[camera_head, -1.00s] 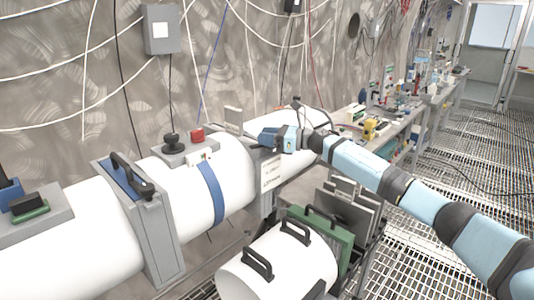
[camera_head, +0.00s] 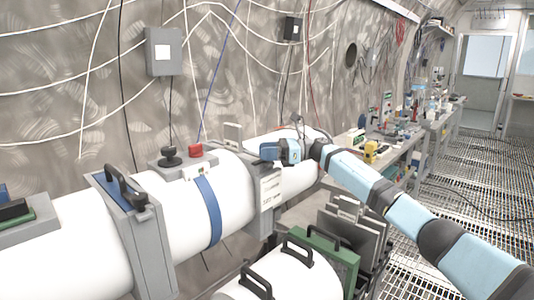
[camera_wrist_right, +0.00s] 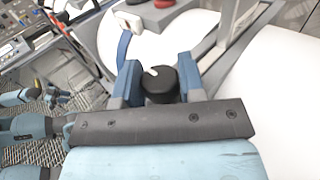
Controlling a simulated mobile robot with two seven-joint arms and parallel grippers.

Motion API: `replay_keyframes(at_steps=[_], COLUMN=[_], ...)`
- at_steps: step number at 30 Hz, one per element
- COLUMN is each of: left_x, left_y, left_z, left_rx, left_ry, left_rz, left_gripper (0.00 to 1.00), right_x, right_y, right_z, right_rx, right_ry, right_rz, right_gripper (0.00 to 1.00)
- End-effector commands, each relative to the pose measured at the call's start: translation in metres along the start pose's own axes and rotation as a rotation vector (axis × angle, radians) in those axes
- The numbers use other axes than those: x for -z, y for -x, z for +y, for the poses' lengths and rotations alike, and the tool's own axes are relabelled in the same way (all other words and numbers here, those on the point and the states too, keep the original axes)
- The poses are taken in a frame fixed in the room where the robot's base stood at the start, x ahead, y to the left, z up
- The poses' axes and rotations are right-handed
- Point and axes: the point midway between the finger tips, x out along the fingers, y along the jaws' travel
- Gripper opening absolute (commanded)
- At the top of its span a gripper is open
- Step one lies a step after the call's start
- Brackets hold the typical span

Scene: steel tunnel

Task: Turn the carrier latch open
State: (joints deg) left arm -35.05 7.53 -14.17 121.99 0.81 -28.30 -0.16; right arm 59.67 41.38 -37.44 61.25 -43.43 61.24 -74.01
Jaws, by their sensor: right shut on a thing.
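The carrier latch appears to be the short black knob with a white mark (camera_wrist_right: 160,84) in the right wrist view. It stands upright on the white tube. My right gripper (camera_wrist_right: 160,78) has one blue finger on each side of the knob and is shut on it. In the head view my right gripper (camera_head: 268,152) is at the grey flange with a label, and the knob itself is hidden there. In the right wrist view, pale blue arm parts show small at the left, and what seems to be my left gripper (camera_wrist_right: 55,93) is too small to judge.
The white tube (camera_head: 182,215) has a blue strap (camera_head: 209,212) and a red button (camera_head: 195,150) on top. A white cylinder with black handles (camera_head: 283,280) and a green frame (camera_head: 338,262) stand in front. A cluttered bench (camera_head: 415,135) is behind. Grating floor is open at the right.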

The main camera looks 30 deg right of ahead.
Motion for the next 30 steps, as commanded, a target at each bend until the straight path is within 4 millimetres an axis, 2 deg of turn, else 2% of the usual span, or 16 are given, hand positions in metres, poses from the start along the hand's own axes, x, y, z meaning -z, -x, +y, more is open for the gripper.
replay_keyframes(at_steps=[2, 3, 6, 14, 19, 23, 30], left_x=[0.0, 0.0, -0.001, -0.005, -0.006, -0.007, -0.004], left_y=[0.0, 0.0, 0.0, -0.001, -0.002, -0.003, -0.002], left_z=[0.0, 0.0, 0.0, 0.0, 0.0, 0.0, 0.001], left_rx=[0.0, 0.0, -0.001, -0.001, -0.001, -0.001, 0.0], left_ry=[0.0, 0.0, 0.001, 0.001, 0.001, 0.0, -0.002], left_rz=[-0.001, -0.001, -0.003, -0.01, -0.01, -0.009, 0.002], left_gripper=[0.43, 0.43, 0.43, 0.43, 0.43, 0.43, 0.43], right_x=[-0.001, -0.001, -0.001, 0.0, 0.0, 0.001, 0.001], right_y=[0.0, 0.0, 0.0, 0.0, 0.011, 0.036, 0.091], right_z=[0.0, 0.0, 0.0, 0.0, 0.0, 0.0, 0.0], right_rx=[0.0, 0.0, 0.0, 0.001, 0.001, 0.003, 0.003], right_ry=[0.001, 0.001, 0.001, 0.0, 0.0, 0.0, 0.001], right_rz=[-0.002, -0.002, -0.002, -0.001, 0.0, 0.0, 0.0], right_gripper=[0.13, 0.39, 0.62, 0.63, 0.63, 0.63, 0.63])
